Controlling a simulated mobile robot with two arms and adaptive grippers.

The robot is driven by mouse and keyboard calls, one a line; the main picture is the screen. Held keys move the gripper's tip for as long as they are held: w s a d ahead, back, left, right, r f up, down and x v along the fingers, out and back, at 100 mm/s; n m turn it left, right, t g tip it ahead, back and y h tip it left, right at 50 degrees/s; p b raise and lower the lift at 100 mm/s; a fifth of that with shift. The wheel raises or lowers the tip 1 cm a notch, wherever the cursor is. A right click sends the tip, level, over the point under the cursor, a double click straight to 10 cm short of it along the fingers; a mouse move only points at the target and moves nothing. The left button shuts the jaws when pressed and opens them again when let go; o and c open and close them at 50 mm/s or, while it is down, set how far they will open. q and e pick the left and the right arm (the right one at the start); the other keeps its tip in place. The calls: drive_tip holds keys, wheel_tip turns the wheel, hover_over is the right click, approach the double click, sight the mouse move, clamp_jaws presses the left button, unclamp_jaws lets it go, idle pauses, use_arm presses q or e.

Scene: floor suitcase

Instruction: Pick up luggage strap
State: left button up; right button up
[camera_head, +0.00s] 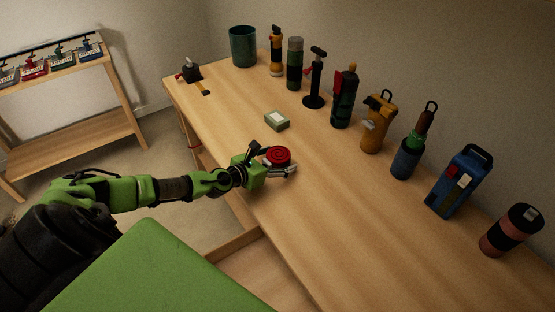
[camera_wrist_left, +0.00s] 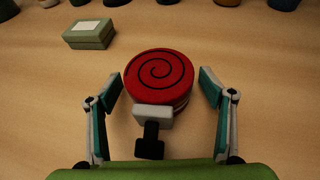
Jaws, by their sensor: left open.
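The luggage strap is a red coil (camera_head: 278,156) with a black spiral on top and a pale buckle. It lies on the wooden table near its front edge. In the left wrist view the coil (camera_wrist_left: 158,76) sits between the two open fingers, with its pale and black buckle facing me. My left gripper (camera_head: 275,163) is open around the coil, one finger on each side. In the left wrist view gaps show between the fingers (camera_wrist_left: 160,95) and the coil. My right gripper is not in view.
A small green box (camera_head: 277,120) lies behind the coil, also in the left wrist view (camera_wrist_left: 90,34). Several bottles and tools, including a blue case (camera_head: 457,182), line the wall side. A dark green bin (camera_head: 243,46) stands at the far end. Table around the coil is clear.

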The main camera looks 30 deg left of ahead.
use_arm(q)
drive_tip(key=c, duration=1.3)
drive_tip(key=shift+c, duration=0.2)
